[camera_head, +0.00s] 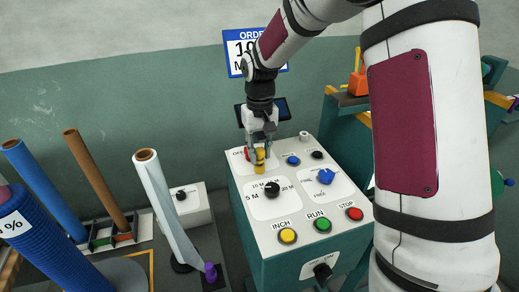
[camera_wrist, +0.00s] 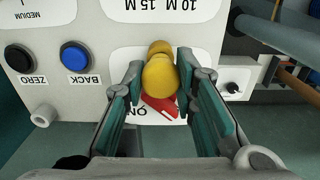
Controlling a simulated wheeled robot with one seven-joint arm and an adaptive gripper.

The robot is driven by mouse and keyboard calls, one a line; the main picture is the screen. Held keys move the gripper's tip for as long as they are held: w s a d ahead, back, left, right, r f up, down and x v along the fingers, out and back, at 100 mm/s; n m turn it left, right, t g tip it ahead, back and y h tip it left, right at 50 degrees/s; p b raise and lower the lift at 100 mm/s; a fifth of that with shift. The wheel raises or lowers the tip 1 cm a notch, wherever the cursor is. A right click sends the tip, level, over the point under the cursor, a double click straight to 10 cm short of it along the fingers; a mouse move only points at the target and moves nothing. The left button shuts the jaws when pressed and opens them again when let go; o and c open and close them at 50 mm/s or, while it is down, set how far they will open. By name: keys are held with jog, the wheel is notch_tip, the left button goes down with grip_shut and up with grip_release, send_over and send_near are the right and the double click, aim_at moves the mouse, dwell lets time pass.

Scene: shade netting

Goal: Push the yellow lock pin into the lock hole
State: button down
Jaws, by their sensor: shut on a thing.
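The yellow lock pin (camera_head: 260,162) stands over the control box top at its back left, by the OFF label. In the wrist view the pin (camera_wrist: 160,78) shows as a yellow knob with a second round yellow part beyond it. My gripper (camera_head: 260,150) is shut on the pin, one finger on each side; the wrist view shows both fingers (camera_wrist: 161,72) against it. A red switch handle (camera_wrist: 160,108) lies just below the pin in the wrist view, by an ON label. The lock hole cannot be made out, and I cannot tell how deep the pin sits.
The control box (camera_head: 300,235) carries a black dial (camera_head: 272,189), a blue selector (camera_head: 326,177), a blue button (camera_head: 292,160) and yellow, green and red buttons in front. Wrapped rolls (camera_head: 165,205) stand at left. A dark screen (camera_head: 285,107) is behind my gripper.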

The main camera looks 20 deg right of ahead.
aim_at(260, 150)
jog(key=shift+f, duration=0.5)
jog(key=c, duration=1.2)
grip_release()
notch_tip(260, 150, up, 12)
